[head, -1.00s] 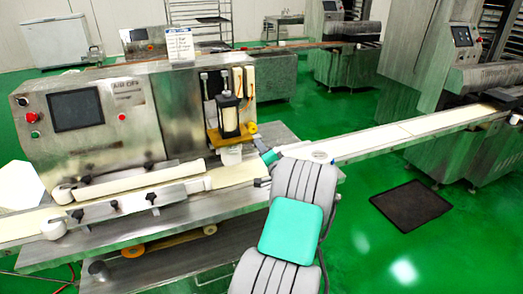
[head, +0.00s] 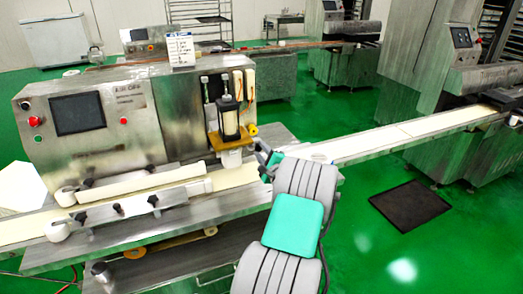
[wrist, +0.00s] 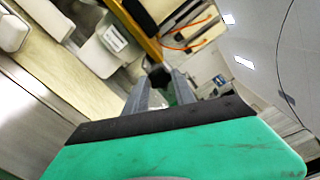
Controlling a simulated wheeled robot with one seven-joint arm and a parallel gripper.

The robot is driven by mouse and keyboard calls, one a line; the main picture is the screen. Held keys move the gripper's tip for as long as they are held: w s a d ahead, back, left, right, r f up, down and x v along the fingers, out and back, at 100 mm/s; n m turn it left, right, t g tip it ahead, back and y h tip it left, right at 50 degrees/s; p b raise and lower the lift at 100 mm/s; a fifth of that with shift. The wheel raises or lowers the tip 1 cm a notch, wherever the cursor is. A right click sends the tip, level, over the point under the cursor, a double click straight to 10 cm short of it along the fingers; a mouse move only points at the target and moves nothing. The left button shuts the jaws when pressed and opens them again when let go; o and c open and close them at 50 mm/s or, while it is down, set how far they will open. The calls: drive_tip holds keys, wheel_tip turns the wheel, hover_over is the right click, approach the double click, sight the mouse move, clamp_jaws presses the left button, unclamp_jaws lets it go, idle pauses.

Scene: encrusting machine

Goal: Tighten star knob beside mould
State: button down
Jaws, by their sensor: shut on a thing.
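The encrusting machine (head: 150,110) stands at left centre in the head view. The mould's yellow plate (head: 230,142) is on its right end, below a clear cylinder, with a round yellow part (head: 252,129) at its corner. My gripper (head: 260,146) is beside the plate's right end. In the wrist view, the fingers of my gripper (wrist: 158,82) are close together on a small dark knob (wrist: 157,70), at the end of the yellow bar (wrist: 135,28). The fingers hide much of the knob, so its star shape is not clear.
A white conveyor belt (head: 400,133) runs from the machine to the right. A pale belt with guide rails (head: 135,190) lies in front of the machine. A dark mat (head: 411,205) lies on the open green floor at right.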

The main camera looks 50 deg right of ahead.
drive_tip(key=shift+m, duration=0.7)
drive_tip(key=c, duration=1)
unclamp_jaws()
drive_tip(key=shift+c, duration=0.2)
drive_tip(key=b+v, duration=0.1)
drive_tip(key=v, duration=0.7)
